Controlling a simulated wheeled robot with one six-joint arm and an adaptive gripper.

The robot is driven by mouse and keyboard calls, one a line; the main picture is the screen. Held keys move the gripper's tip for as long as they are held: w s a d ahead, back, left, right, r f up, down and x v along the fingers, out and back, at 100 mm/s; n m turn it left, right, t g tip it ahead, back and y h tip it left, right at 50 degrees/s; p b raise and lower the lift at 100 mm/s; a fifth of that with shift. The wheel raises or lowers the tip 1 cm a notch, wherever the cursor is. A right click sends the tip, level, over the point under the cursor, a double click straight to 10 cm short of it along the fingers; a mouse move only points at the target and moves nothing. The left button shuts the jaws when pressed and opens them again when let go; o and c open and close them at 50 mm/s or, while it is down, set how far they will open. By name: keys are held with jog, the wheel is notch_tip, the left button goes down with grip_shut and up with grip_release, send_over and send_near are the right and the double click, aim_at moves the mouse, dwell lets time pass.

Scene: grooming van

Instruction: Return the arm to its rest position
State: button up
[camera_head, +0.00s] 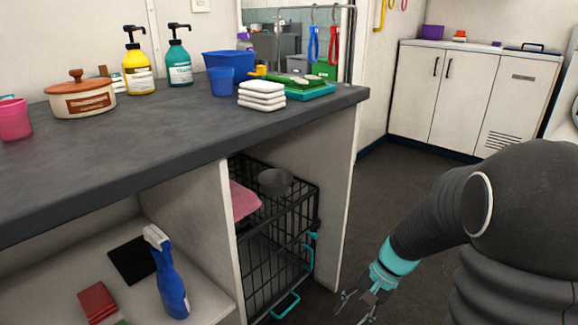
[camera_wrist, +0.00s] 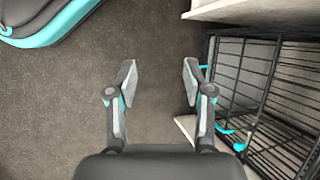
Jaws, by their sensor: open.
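My gripper (camera_head: 356,303) hangs low over the floor at the end of my dark arm, to the right of the wire crate (camera_head: 276,240) in the head view. In the wrist view my gripper (camera_wrist: 158,82) has its two fingers spread apart, with only bare floor (camera_wrist: 150,45) between them. It is open and holds nothing. The crate (camera_wrist: 262,95) stands at the right of the wrist view, beside the right finger and apart from it as far as I can see.
A dark counter (camera_head: 130,150) bears bottles, a lidded pot (camera_head: 80,97) and folded white towels (camera_head: 262,95). Its side panel (camera_head: 343,190) stands near my gripper. A blue spray bottle (camera_head: 170,280) is on the shelf below. Open floor (camera_head: 400,185) stretches toward the white cabinets (camera_head: 470,95).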

jog(key=s+r+n+t+h+p, duration=0.1)
jog(key=s+r, duration=0.3)
jog(key=r, duration=0.4)
jog(key=s+d+r+n+t+h+p, duration=0.1)
jog(key=s+r+n+t+h+p, duration=0.1)
jog(key=s+r, duration=0.3)
jog(key=s+r+n+t+h+p, duration=0.2)
jog(key=s+r+n+t, duration=0.1)
jog(key=r, duration=0.7)
jog(key=shift+s+d+r+n+t+p, duration=0.2)
jog(key=shift+s+r+n+t+p, duration=0.25)
jog(key=shift+s, duration=0.2)
dwell(1.4)
